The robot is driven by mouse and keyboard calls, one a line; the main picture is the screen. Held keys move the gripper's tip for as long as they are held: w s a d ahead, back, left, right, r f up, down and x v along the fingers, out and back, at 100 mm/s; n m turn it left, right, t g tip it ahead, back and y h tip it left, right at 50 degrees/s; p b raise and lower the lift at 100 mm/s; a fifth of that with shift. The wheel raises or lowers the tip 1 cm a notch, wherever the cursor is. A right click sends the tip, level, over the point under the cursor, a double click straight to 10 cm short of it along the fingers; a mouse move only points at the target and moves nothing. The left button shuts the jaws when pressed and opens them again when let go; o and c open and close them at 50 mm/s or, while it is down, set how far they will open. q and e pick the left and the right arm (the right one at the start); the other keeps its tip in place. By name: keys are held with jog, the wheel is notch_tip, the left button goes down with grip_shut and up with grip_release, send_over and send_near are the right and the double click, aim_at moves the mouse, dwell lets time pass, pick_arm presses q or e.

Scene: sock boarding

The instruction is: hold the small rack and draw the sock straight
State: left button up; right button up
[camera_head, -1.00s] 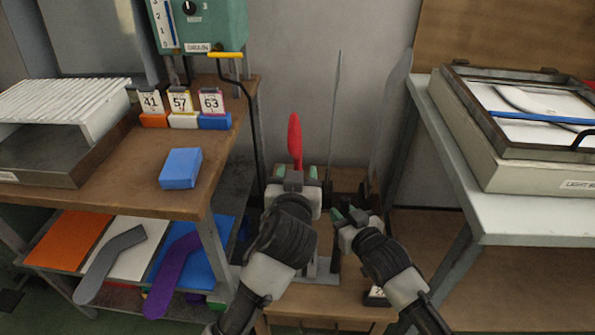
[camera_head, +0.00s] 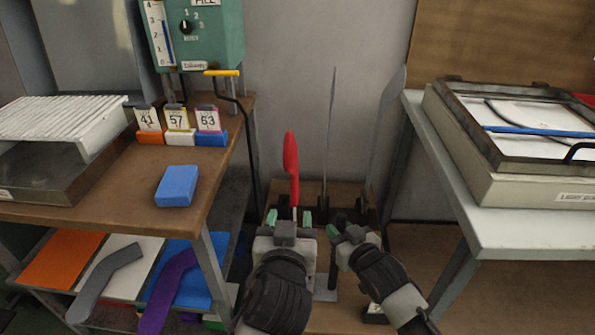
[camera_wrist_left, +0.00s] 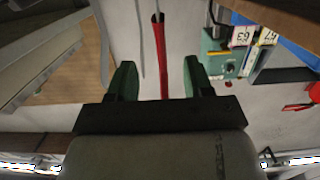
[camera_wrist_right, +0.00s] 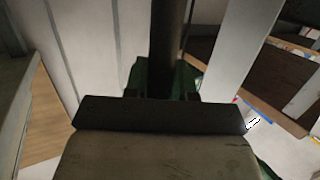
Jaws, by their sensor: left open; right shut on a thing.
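A red sock (camera_head: 291,165) hangs on an upright thin form in the small rack, and a pale strip shows below it. My left gripper (camera_head: 290,218) is open at the bottom of the sock. In the left wrist view the red sock (camera_wrist_left: 160,60) lies between the spread green fingers, apart from both. My right gripper (camera_head: 347,232) is low beside the rack. In the right wrist view it is shut on a dark upright post (camera_wrist_right: 166,40), seemingly part of the rack. Two bare grey forms (camera_head: 328,140) stand right of the sock. The rack's base is partly hidden by my grippers.
The left bench (camera_head: 110,200) carries a blue block (camera_head: 177,186), number cards and a ribbed white tray. Grey and purple socks lie on coloured sheets below. A light box (camera_head: 510,180) sits on the right table. A green control box (camera_head: 198,35) stands behind.

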dwell(0.4)
jog(key=o, duration=0.8)
